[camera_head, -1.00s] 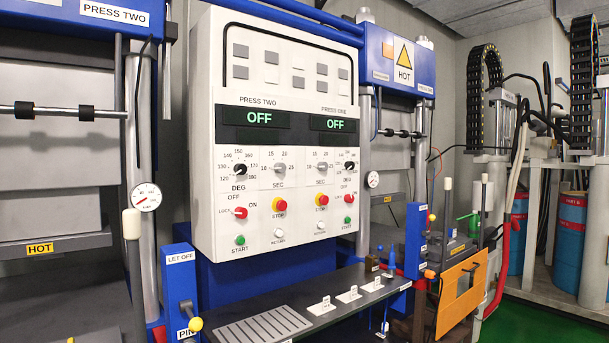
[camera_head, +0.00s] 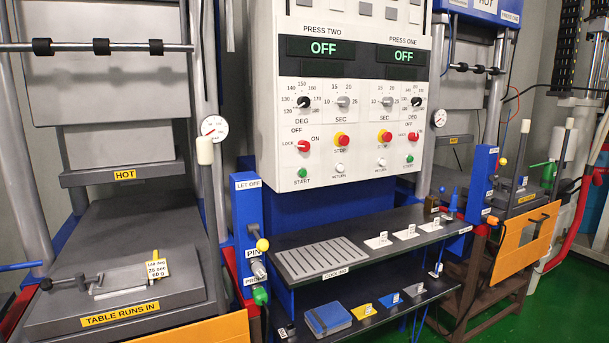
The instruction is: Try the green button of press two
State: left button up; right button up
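The control panel (camera_head: 350,110) stands upright in the middle of the head view. The green START button of press two (camera_head: 302,173) sits at the lower left of the panel. Above it is a red rotary switch (camera_head: 303,147) marked OFF, LOCK and ON; its pointer appears turned toward LOCK. A red stop button on yellow (camera_head: 341,139) and a white return button (camera_head: 339,168) are to its right. Neither of my grippers shows in the view.
Press two's table (camera_head: 130,250) holds a tagged plate at left. A blue LET OFF post (camera_head: 247,230) with a yellow knob stands below the panel. A dark shelf (camera_head: 370,262) with a grate and white cards juts out underneath. Press one (camera_head: 475,120) is at right.

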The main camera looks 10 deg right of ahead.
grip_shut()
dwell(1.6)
